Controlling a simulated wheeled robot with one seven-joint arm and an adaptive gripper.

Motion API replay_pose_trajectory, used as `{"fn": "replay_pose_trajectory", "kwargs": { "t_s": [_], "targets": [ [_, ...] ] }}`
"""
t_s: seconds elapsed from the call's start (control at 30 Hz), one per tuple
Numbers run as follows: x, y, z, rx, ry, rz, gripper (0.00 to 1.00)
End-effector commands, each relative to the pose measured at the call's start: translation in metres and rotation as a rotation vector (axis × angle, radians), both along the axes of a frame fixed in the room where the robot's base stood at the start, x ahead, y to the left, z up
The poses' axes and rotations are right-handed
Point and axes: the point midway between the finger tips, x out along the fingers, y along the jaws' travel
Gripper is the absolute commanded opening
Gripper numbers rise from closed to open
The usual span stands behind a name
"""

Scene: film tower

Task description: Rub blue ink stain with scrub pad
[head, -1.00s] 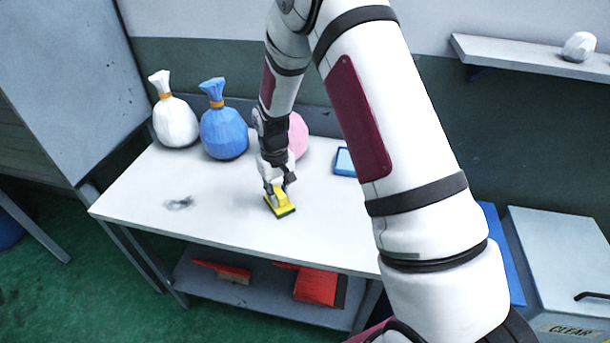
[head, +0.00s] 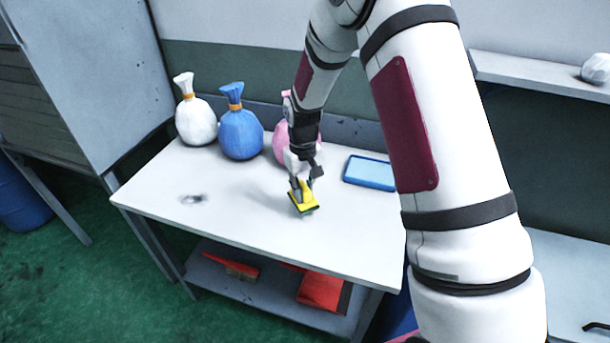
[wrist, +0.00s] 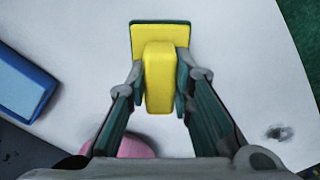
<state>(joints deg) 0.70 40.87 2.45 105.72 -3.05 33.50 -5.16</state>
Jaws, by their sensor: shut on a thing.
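My gripper (head: 304,178) is shut on the yellow handle of the scrub pad (head: 304,203), over the right half of the white table. The wrist view shows the handle between the two fingers (wrist: 159,82) and the pad's yellow plate (wrist: 150,38) with a dark green edge. A shadow lies left of the pad, so it looks slightly raised. A dark grey smudge (head: 193,199) is on the table's left part, well left of the pad; the wrist view shows a smudge (wrist: 279,132) at lower right. No clearly blue stain shows.
White, blue (head: 240,132) and pink bags stand along the table's back. A blue tray (head: 370,173) lies at the right. The middle of the white table (head: 245,225) is clear. Red items (head: 320,290) lie on the lower shelf.

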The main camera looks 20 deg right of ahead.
Motion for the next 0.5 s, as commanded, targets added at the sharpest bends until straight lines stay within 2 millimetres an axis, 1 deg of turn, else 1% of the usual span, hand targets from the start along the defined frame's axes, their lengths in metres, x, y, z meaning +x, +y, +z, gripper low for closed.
{"fn": "replay_pose_trajectory", "kwargs": {
  "t_s": [0.03, 0.3, 0.5],
  "targets": [
    [-0.002, 0.0, 0.007, 0.0, -0.002, 0.0, 0.0],
    [-0.01, 0.002, 0.03, 0.0, -0.002, 0.0, 0.0],
    [-0.011, 0.002, 0.035, 0.0, -0.001, 0.0, 0.0]
  ]
}}
